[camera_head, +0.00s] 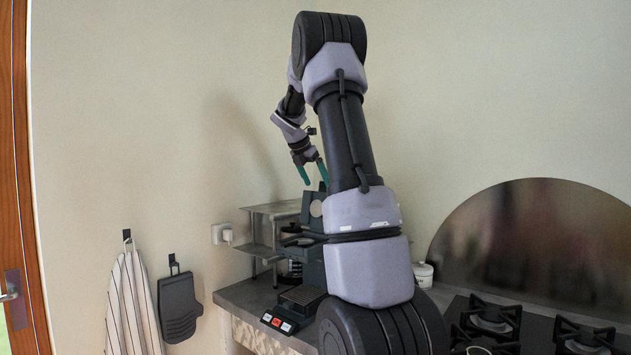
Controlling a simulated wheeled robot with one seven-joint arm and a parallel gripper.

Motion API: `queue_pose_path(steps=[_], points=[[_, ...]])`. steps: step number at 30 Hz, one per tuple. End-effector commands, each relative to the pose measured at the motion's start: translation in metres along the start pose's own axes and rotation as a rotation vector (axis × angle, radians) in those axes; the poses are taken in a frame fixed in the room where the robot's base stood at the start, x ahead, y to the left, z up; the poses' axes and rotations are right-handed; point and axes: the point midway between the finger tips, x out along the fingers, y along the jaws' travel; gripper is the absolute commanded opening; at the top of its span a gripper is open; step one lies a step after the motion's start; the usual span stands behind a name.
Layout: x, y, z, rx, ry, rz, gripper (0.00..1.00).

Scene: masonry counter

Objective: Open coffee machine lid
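The dark coffee machine (309,262) stands on the counter against the wall, partly hidden behind my arm. A dark upright piece with a lighter round face (316,208) shows at its top; it looks like a raised lid, but its state is hard to tell at this size. My gripper (313,175) is above the machine, pointing down, with its two green fingers apart and nothing visible between them. The fingertips are close above the upright piece in the picture; I cannot tell whether they touch it.
A small metal shelf (272,212) stands beside the machine, near a wall plug (222,234). A flat device with coloured buttons (278,322) sits at the counter's front edge. A white pot (423,275) and a gas stove (490,318) are at right. A striped cloth (133,305) and dark mitt (179,307) hang at left.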

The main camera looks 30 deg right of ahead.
Motion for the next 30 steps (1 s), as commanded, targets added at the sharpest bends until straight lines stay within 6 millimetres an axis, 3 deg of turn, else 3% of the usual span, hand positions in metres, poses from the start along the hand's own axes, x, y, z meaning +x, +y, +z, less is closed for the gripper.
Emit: queue_pose_path(steps=[8,21,30], points=[[-0.010,0.001,-0.001,0.001,0.001,0.001,0.95],[-0.091,0.001,0.000,0.000,-0.001,0.002,0.95],[-0.108,0.000,0.000,0.000,0.000,0.000,0.95]])
